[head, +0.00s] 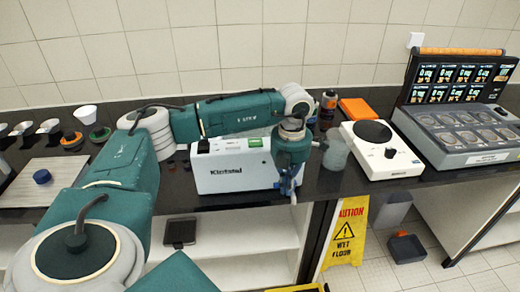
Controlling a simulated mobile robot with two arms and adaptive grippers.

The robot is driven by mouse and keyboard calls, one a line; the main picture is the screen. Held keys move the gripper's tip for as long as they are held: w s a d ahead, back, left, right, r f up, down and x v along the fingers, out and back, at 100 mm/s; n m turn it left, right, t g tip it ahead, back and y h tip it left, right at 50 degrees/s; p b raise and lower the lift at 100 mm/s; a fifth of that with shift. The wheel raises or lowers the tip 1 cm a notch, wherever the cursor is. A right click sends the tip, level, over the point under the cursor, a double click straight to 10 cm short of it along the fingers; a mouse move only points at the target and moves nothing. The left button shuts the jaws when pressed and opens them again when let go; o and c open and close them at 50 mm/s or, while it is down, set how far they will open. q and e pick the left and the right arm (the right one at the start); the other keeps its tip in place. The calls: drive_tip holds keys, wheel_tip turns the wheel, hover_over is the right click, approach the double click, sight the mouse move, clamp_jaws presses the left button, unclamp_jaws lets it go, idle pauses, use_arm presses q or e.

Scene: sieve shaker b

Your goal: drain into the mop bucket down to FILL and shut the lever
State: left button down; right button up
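A white boxy unit (232,172) with black lettering and a green label on top stands at the bench's front edge. My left gripper (290,186) points down at its right front corner, over the bench edge. A small pale rod-like part (293,197) shows at the fingertips; I cannot tell whether it is the lever or whether the fingers touch it. The finger gap is too small to read. A yellow rim (300,288) shows at the bottom edge, below the gripper; it may be the mop bucket, mostly cut off. No FILL mark or liquid level is readable. My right gripper is out of view.
A yellow wet-floor sign (347,231) stands on the floor right of the gripper. A grey bin (391,209) and a dark tray (406,247) are beyond it. A clear beaker (335,153) and a white hotplate-like device (382,150) stand right of the unit.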

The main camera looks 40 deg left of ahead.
use_arm(q)
wheel_tip(320, 180, up, 7)
drive_tip(key=p, duration=0.4)
drive_tip(key=shift+s+d, duration=0.3)
